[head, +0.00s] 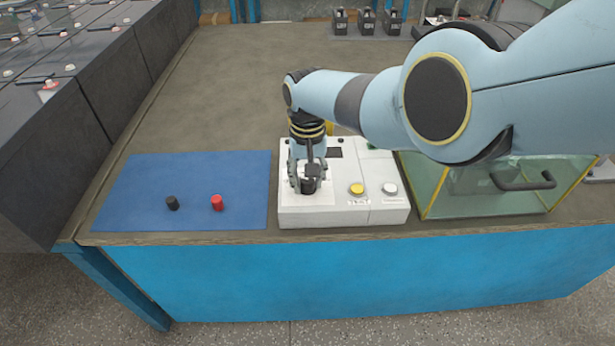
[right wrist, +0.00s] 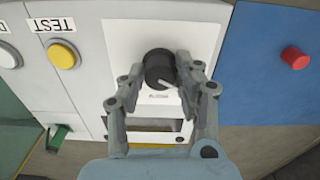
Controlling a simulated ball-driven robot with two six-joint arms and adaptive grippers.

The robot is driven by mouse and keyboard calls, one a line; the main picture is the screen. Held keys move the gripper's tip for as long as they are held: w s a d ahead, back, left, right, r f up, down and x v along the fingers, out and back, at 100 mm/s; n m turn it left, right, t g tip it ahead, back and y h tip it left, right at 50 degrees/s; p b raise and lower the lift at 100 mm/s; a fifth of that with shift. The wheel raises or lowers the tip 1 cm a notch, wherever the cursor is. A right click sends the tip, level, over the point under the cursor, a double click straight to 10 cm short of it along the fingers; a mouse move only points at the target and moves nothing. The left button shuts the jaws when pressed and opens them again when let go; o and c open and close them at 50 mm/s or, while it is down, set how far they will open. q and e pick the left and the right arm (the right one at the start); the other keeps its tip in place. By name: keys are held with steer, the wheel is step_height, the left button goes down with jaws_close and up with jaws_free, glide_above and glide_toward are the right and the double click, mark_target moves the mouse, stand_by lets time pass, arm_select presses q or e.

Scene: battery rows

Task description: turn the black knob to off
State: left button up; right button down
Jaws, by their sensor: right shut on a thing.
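The black knob (right wrist: 158,69) sits on the white panel face of a white control box (head: 325,212). A white pointer mark shows on the knob in the right wrist view, slanting toward the lower right of that picture. My right gripper (right wrist: 160,80) is shut on the knob, one finger on each side. In the head view my right gripper (head: 307,188) comes down from above and hides most of the knob. Lettering below the knob in the right wrist view is too small to read surely. My left gripper is not in view.
A yellow button (head: 357,189) and a white button (head: 389,188) are right of the knob. A blue mat (head: 140,180) holds a black cap (head: 172,203) and a red cap (head: 217,203). A glass-sided case (head: 432,190) stands right of the box.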

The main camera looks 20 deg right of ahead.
mark_target(307, 179)
stand_by(0.3)
steer(key=c, duration=0.9)
jaws_free()
steer(key=shift+c, duration=0.2)
steer(key=shift+r, duration=0.15)
steer(key=shift+w+r, duration=0.15)
steer(key=shift+r, duration=0.45)
step_height(307, 179, up, 11)
steer(key=shift+f, duration=0.2)
